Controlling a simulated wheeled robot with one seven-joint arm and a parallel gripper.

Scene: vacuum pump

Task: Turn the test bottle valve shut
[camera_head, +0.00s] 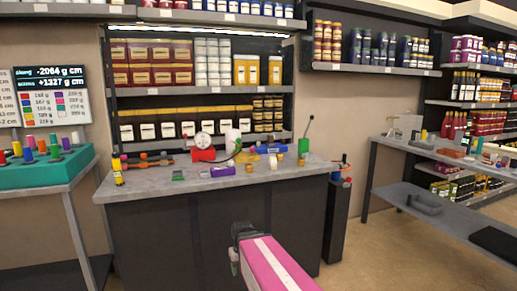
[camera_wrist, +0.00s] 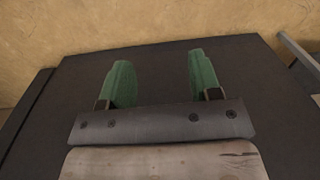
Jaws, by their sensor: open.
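The test bottle valve is too small to pick out for certain on the grey-topped counter (camera_head: 130,186). A red pump-like body (camera_head: 203,154) with a round white gauge stands at the counter's middle, and a white bottle-like thing (camera_head: 233,138) is just right of it.
Small coloured parts lie on the counter, including a purple one (camera_head: 222,171). Stocked shelves (camera_head: 170,90) rise behind it. A teal tray of pegs (camera_head: 45,172) stands on the left table. A dark post (camera_head: 337,215) stands at the counter's right, with open floor (camera_head: 395,255) beyond.

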